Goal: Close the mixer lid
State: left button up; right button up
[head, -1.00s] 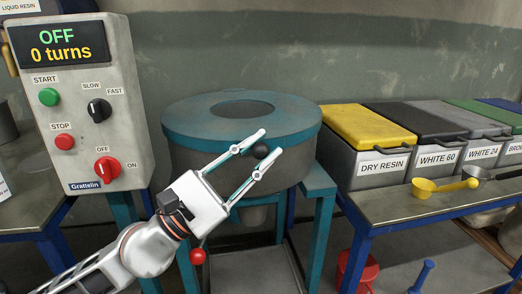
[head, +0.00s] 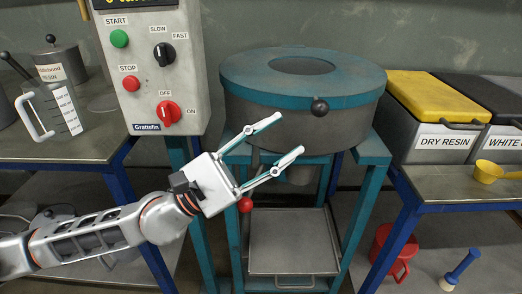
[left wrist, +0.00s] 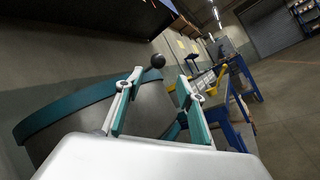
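The mixer lid (head: 248,84) is a teal disc with a dark round opening in its top. It lies flat on the grey mixer drum (head: 270,125), with no gap visible. A black ball knob (head: 319,107) sits at its front rim. My left gripper (head: 290,133) is open and empty, below and left of the knob and apart from it. In the left wrist view, the knob (left wrist: 158,61) shows beyond and between the open fingertips (left wrist: 160,76), with the lid's teal rim (left wrist: 70,104) at the left. My right gripper is out of view.
The control box (head: 155,75) stands left of the mixer, its red switch (head: 168,113) near OFF. A red ball handle (head: 245,204) is just below my gripper. A jug (head: 50,110) stands on the left bench. The dry resin bin (head: 440,145) is at right.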

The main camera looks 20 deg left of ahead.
pick_arm(q)
jog(key=shift+v, duration=2)
jog(key=shift+w, duration=0.1)
